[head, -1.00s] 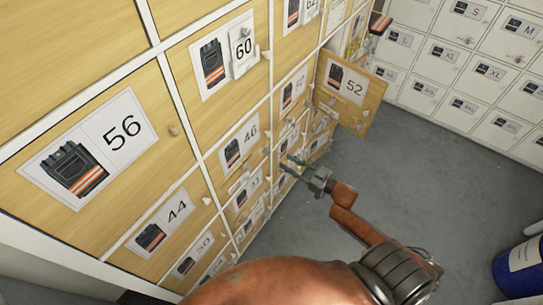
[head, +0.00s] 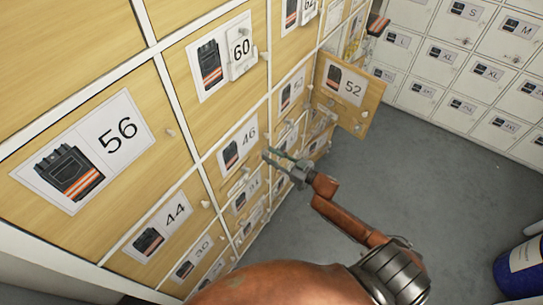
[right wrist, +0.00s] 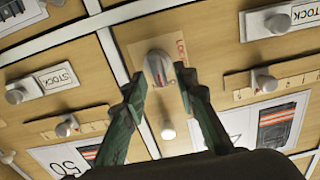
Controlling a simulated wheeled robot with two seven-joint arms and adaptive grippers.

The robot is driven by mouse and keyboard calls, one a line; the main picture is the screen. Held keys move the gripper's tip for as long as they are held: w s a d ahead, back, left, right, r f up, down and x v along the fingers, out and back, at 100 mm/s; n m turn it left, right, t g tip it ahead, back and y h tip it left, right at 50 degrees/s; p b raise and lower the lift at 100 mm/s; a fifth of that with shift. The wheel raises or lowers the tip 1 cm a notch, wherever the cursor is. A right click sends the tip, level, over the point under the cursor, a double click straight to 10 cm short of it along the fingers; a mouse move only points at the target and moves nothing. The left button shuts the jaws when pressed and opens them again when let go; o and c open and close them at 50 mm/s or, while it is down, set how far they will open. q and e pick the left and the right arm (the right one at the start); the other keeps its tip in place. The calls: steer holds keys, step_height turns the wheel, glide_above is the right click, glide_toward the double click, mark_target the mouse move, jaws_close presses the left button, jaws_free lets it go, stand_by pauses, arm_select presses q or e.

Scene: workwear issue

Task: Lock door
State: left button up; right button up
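My right gripper (head: 278,158) is at the wooden locker front in the head view, near the right edge of the door marked 46 (head: 240,145). In the right wrist view the right gripper (right wrist: 163,88) is open, with its two green fingers apart. A grey oval lock knob (right wrist: 157,68) on a pale plate with red lettering appears between and just beyond the fingertips. I cannot tell whether they touch it. A small round knob (right wrist: 168,130) sits below it, between the fingers. My left gripper is not in view.
The door marked 52 (head: 340,105) stands open, out from the locker front. White lockers (head: 455,60) line the back. A blue drum (head: 520,265) stands at the lower right. The grey floor (head: 400,160) between is clear.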

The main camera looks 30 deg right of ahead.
jaws_close()
steer(key=shift+n, duration=0.4)
steer(key=n, duration=0.3)
steer(key=shift+a+p, duration=0.1)
steer(key=shift+p, duration=0.3)
steer(key=n+b, duration=0.1)
steer(key=n, duration=0.3)
steer(key=n+b, duration=0.1)
steer(key=n, duration=0.4)
steer(key=f+n+b, duration=0.1)
steer(key=n, duration=0.4)
steer(key=shift+s+a+f, duration=0.1)
steer(key=shift+s+a, duration=0.1)
steer(key=shift+a, duration=0.15)
